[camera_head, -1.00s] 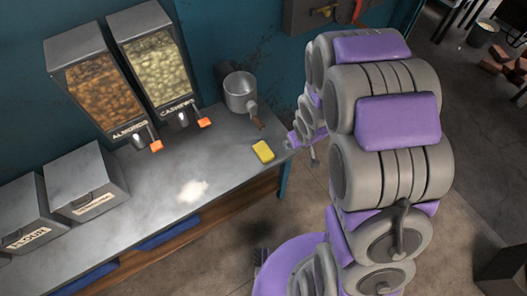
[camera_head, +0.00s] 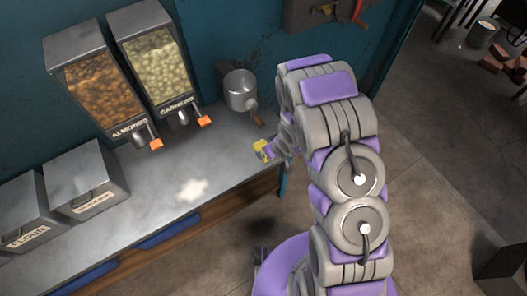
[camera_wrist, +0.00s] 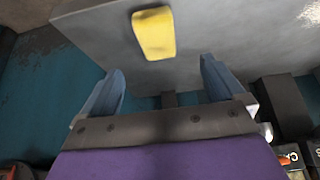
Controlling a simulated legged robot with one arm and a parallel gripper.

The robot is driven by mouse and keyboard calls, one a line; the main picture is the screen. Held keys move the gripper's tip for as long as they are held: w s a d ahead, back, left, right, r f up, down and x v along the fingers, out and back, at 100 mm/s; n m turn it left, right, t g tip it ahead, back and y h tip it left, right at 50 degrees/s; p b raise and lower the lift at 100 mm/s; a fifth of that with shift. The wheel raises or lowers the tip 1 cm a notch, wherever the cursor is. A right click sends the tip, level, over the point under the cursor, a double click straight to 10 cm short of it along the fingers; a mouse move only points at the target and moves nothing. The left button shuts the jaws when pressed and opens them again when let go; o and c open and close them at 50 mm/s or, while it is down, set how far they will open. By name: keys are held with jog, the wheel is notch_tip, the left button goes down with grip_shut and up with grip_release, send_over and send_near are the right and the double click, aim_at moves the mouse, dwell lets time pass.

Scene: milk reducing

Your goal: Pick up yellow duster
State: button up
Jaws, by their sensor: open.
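The yellow duster (camera_head: 262,149) lies on the grey counter near its right end. In the wrist view the duster (camera_wrist: 154,33) shows whole, ahead of and between the two blue fingers, apart from both. My gripper (camera_head: 266,151) is at the duster in the head view, with part of it overlapping the duster there. In the wrist view my gripper (camera_wrist: 160,82) is open, with nothing between its fingertips.
A metal pot (camera_head: 240,92) with a brown handle stands behind the duster. Almond (camera_head: 104,84) and cashew (camera_head: 157,58) dispensers stand further left.

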jog(key=x, duration=0.5)
jog(key=shift+w+a+f+b, duration=0.1)
jog(key=shift+w+f+b, duration=0.05)
jog(key=shift+f+b, duration=0.2)
jog(key=shift+d+b+x, duration=0.1)
jog(key=shift+b+x, duration=0.25)
jog(key=shift+x, duration=0.95)
jog(key=shift+d+b+x, duration=0.15)
jog(key=shift+b+x, duration=0.15)
jog(key=shift+x, duration=1)
jog(key=shift+w, duration=0.1)
jog(key=c, duration=1.2)
jog(key=shift+o, duration=0.2)
jog(key=shift+r, duration=0.1)
